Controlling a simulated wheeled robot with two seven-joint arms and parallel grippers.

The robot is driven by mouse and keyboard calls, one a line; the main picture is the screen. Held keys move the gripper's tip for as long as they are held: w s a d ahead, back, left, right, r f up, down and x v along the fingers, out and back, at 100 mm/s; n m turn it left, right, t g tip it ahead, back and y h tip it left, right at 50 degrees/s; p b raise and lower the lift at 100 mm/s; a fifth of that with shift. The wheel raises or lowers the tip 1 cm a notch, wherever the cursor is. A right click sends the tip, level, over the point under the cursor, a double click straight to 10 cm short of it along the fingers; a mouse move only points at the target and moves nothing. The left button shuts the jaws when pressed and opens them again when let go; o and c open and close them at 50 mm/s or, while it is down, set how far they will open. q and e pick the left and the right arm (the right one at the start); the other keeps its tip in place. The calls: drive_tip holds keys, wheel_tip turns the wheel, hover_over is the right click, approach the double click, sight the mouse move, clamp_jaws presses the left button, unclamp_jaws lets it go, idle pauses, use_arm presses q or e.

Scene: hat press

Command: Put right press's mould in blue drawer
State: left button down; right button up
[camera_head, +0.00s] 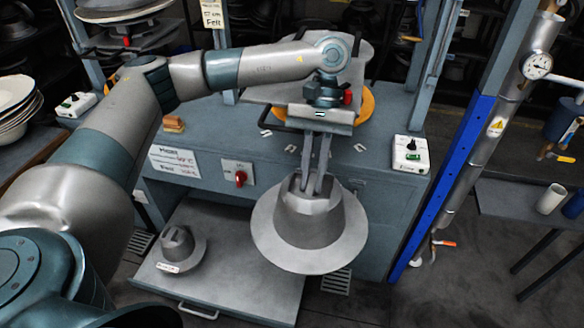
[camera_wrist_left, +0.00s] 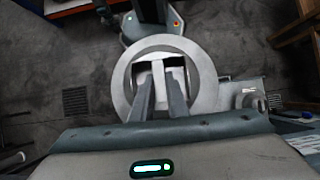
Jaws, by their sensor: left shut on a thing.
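My left gripper (camera_head: 308,188) is shut on the grey hat-shaped mould (camera_head: 309,232), its fingers reaching into the recess in the crown. The mould hangs upright with its wide brim level. In the left wrist view, the fingers (camera_wrist_left: 161,88) reach into the mould's opening, with the round brim (camera_wrist_left: 207,80) around it. The pulled-out blue-grey drawer (camera_head: 231,275) lies below and to the left in the head view. The mould overlaps its right side in the picture and looks higher than it. My right gripper is not in view.
A small grey mould (camera_head: 178,248) with a white label sits in the drawer's left part. The drawer's middle is bare. The press table (camera_head: 375,165) stands behind, with a white switch box (camera_head: 410,153). A blue post (camera_head: 440,190) rises to the right.

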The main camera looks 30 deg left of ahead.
use_arm(q)
drive_tip(key=shift+w+d+m+y, duration=0.1)
drive_tip(key=shift+d+m+y, duration=0.3)
drive_tip(key=shift+d+m, duration=0.25)
drive_tip(key=shift+d+f+m+y+b, duration=0.5)
drive_tip(key=shift+m+b, duration=0.2)
drive_tip(key=shift+m, duration=0.35)
drive_tip(key=shift+r, duration=0.1)
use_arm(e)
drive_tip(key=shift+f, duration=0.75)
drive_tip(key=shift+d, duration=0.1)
